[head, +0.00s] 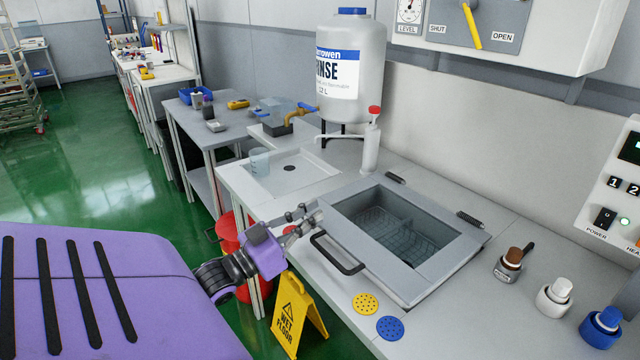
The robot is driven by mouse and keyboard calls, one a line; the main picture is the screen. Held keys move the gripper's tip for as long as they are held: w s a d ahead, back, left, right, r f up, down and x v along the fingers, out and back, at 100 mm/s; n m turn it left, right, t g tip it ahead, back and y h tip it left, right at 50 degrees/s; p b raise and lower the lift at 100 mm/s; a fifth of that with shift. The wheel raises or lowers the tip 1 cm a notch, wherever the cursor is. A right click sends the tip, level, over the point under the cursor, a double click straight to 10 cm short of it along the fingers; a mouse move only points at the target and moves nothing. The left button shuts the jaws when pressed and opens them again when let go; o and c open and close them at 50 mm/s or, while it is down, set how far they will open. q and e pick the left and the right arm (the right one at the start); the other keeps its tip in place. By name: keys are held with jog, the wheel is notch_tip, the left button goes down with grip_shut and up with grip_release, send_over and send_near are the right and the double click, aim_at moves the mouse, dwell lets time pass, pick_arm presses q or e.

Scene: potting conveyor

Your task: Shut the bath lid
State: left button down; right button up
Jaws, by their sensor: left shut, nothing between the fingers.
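The bath lid (435,273) is a grey frame around a see-through middle, with a black bar handle (338,254) on its near left edge. It lies down flat over the bath, and a wire basket (395,230) shows through it. Dark hinges (470,218) sit along its far side. I cannot tell whether a thin gap is left under its front edge. My left gripper (312,214) is shut and empty, just off the lid's left corner and beyond the handle. I cannot tell whether it touches the lid. My right gripper is not in view.
A rinse tank (350,70) and a white pump bottle (370,150) stand behind the bath. Yellow (366,303) and blue (390,328) discs lie in front. Several small bottles (555,297) stand right. A wet floor sign (297,318) stands below the bench edge.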

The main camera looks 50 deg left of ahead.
pick_arm(q)
jog(key=shift+s+f+b, duration=0.15)
jog(key=shift+f+b, duration=0.25)
jog(key=shift+f, duration=0.75)
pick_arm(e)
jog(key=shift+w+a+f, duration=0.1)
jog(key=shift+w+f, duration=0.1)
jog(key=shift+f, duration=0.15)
